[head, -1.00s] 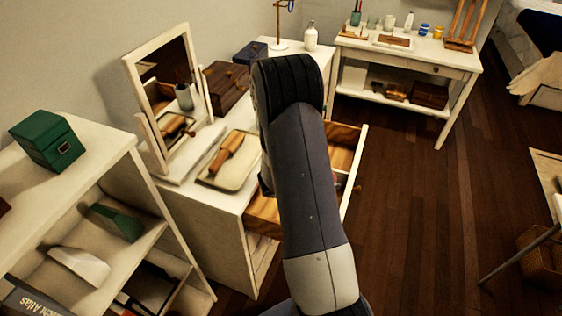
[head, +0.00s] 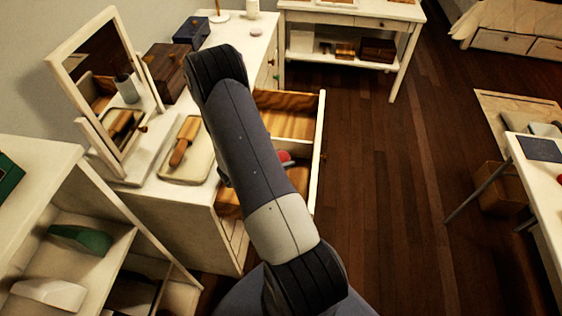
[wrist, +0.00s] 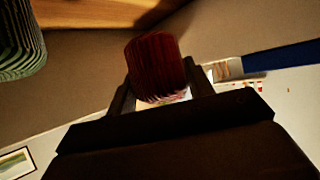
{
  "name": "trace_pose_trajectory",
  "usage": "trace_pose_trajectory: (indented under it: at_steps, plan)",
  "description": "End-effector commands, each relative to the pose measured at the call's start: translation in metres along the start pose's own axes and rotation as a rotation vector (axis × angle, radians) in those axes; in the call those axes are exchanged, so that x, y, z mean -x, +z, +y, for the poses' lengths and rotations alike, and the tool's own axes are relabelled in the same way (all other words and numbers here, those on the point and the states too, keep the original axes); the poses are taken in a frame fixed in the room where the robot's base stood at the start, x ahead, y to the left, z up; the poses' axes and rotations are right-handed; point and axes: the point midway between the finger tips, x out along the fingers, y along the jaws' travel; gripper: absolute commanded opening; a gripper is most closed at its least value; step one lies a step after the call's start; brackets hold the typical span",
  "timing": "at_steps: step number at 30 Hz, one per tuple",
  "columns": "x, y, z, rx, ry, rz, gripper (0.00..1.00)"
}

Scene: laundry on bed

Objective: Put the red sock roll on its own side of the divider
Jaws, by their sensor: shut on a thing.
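The red sock roll (wrist: 155,68), dark red and ribbed, is between the fingers of my gripper (wrist: 160,90) in the wrist view. My gripper is shut on it. A green ribbed thing (wrist: 22,38) is at the wrist view's upper left.
A mirror (head: 105,70) and a tray (head: 170,172) with a wooden-handled brush (head: 184,142) stand on the dresser left of my arm. A shelf unit (head: 40,155) is at left. A table (head: 545,185) is at right. The floor between is clear.

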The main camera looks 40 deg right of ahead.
Motion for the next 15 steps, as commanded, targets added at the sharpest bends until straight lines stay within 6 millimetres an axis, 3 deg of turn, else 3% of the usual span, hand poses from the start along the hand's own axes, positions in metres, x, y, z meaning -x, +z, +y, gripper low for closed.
trace_pose_trajectory:
  at_steps: [6,15]
  plan:
    - [-0.009,0.016,0.0,0.0,0.001,0.0,0.27]
    - [-0.009,0.017,0.0,-0.001,0.0,0.0,0.27]
